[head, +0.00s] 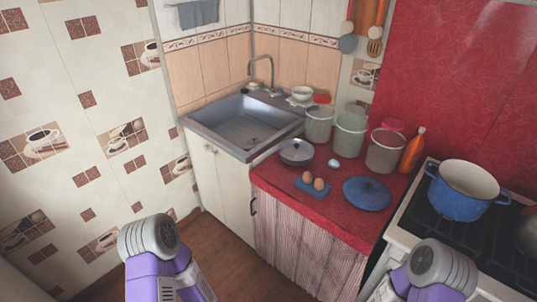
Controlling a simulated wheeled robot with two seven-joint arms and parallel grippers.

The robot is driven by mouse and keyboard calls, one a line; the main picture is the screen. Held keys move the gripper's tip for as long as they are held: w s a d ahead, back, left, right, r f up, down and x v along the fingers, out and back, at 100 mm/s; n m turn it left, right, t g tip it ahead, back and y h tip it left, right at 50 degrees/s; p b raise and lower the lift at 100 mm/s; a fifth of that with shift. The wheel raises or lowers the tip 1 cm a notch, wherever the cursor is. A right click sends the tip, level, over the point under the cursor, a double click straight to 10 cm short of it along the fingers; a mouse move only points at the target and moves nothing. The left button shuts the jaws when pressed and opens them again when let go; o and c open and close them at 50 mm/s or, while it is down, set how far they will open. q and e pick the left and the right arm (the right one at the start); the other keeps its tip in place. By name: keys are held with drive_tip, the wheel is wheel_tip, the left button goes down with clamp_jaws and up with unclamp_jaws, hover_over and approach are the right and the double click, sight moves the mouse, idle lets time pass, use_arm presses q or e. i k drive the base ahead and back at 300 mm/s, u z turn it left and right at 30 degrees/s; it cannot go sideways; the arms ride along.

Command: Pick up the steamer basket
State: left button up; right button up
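A round grey metal vessel (296,153) stands on the red counter (330,215), near its corner beside the sink. It looks most like the steamer basket, but it is small in the head view and I cannot be sure. Its far side and inside are hard to make out. Parts of both my arms show at the bottom of the head view, well short of the vessel. Neither of my grippers is in view, and nothing touches the vessel.
Brown eggs sit in a blue holder (308,191) close in front of the vessel. A blue lid (367,194) lies to the right. Clear jars (350,135) and an orange bottle (412,152) stand behind. A blue pot (462,198) is on the stove; the sink (240,120) is left.

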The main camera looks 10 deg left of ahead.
sight(293, 152)
drive_tip(key=u, duration=1.7)
drive_tip(key=i, duration=2.5)
drive_tip(key=z, duration=2.1)
